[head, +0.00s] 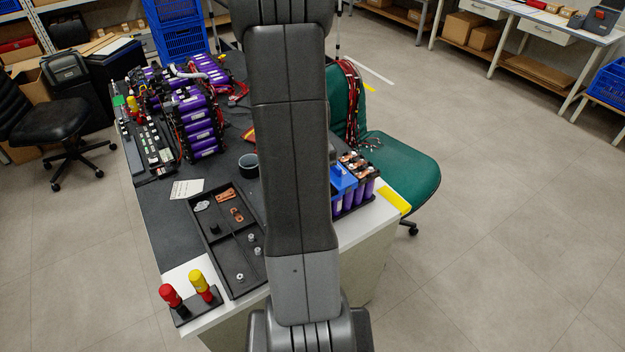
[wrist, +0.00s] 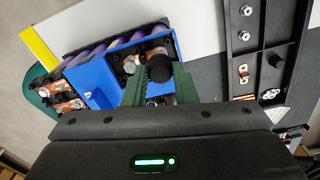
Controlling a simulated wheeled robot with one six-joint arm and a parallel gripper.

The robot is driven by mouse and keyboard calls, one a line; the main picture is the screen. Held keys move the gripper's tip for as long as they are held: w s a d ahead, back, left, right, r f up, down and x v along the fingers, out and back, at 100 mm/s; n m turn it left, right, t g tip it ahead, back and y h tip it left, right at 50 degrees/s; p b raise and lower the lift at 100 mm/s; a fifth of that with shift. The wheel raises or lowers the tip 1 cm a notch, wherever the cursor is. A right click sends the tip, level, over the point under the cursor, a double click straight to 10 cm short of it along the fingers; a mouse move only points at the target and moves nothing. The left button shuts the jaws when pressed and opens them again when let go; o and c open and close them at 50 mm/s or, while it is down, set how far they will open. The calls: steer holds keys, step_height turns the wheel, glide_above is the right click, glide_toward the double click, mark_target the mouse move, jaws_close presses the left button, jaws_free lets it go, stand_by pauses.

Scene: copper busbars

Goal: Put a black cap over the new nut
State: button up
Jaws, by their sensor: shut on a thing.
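My gripper (wrist: 166,74) shows in the wrist view with green fingers shut on a black cap (wrist: 182,72). It holds the cap over the opening of a blue frame (wrist: 92,88) on the purple battery pack. Copper busbars and round metal terminals (wrist: 131,62) show in that opening. The new nut cannot be made out; the fingers and cap cover part of the opening. Whether the cap touches anything below is unclear. In the head view the blue frame (head: 343,182) shows right of my arm, which hides my gripper. A second black cap (wrist: 276,60) is in the parts tray.
The black parts tray (head: 208,246) holds copper links (head: 226,195), washers (head: 201,207) and several nuts (head: 240,278). Red and yellow-handled tools (head: 203,284) stand at the table's near corner. A large purple battery assembly (head: 198,125) sits at the back left. A green chair (head: 400,165) stands right.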

steer(key=shift+f+b, duration=0.95)
steer(key=shift+f, duration=0.4)
steer(key=shift+f, duration=0.1)
steer(key=o, duration=0.9)
steer(key=shift+a, duration=0.1)
steer(key=shift+c, duration=0.2)
steer(key=shift+w+r+p, duration=0.1)
steer(key=shift+r+p, duration=0.4)
steer(key=shift+r, duration=0.3)
steer(key=shift+r+p, duration=1.5)
steer(key=shift+r, duration=0.7)
